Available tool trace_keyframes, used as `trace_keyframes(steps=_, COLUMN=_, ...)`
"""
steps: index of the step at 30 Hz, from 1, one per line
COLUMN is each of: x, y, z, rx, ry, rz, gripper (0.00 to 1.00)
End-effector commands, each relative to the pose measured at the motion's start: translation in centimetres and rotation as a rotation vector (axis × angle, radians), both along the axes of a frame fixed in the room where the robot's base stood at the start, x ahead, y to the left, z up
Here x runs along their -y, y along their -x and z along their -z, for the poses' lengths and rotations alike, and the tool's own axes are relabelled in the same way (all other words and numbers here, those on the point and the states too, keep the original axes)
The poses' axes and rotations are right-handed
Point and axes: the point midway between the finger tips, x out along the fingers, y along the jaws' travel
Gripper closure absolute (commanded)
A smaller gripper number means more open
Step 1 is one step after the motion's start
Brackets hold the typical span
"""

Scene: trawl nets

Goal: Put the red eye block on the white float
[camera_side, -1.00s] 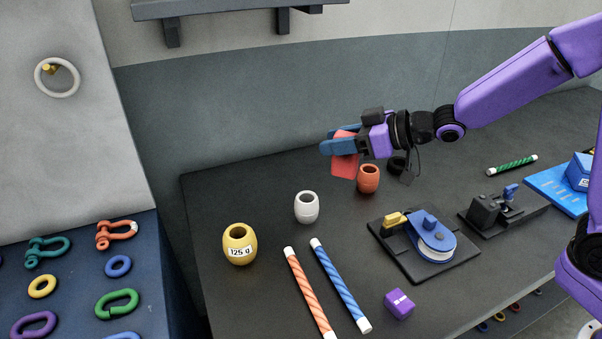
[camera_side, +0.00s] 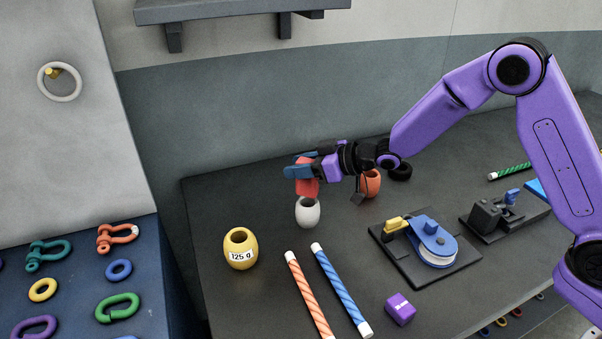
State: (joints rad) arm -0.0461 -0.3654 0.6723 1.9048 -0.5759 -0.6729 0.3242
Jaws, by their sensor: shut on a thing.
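The red eye block (camera_side: 307,188) is held between the blue fingers of my gripper (camera_side: 303,168). My gripper is shut on it, and the fingers hide part of the block. The white float (camera_side: 307,213) stands upright on the dark table, directly below the block in the picture. The block's lower end overlaps the float's top rim in this view. I cannot tell whether the block touches the float or hangs just above it.
A yellow float (camera_side: 240,249) marked 125 g stands to the left. An orange float (camera_side: 370,184) is close by on the right, beside my wrist. Striped rods (camera_side: 340,288) lie in front, with a blue-and-black device (camera_side: 430,240) and a purple cube (camera_side: 400,309) to the right.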

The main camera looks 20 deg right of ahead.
Motion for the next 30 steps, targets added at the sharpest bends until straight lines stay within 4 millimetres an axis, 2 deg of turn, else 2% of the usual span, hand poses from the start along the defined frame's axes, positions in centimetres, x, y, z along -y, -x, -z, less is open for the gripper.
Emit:
trace_keyframes(steps=1, x=0.0, y=0.1, z=0.9, rx=-0.005, ry=0.002, rz=0.0, gripper=0.96)
trace_keyframes(steps=4, x=0.1, y=0.0, z=1.8, rx=-0.002, ry=0.0, rz=0.002, gripper=0.96)
trace_keyframes(steps=17, x=0.1, y=0.0, z=2.3, rx=0.0, ry=0.0, rz=0.001, gripper=0.96)
trace_keyframes(steps=18, x=0.1, y=0.1, z=2.3, rx=0.0, ry=0.001, rz=0.001, gripper=0.55)
trace_keyframes(steps=20, x=0.1, y=0.0, z=2.3, rx=0.0, ry=0.001, rz=0.001, gripper=0.36)
trace_keyframes(steps=30, x=0.1, y=0.0, z=2.1, rx=0.0, ry=0.0, rz=0.001, gripper=0.36)
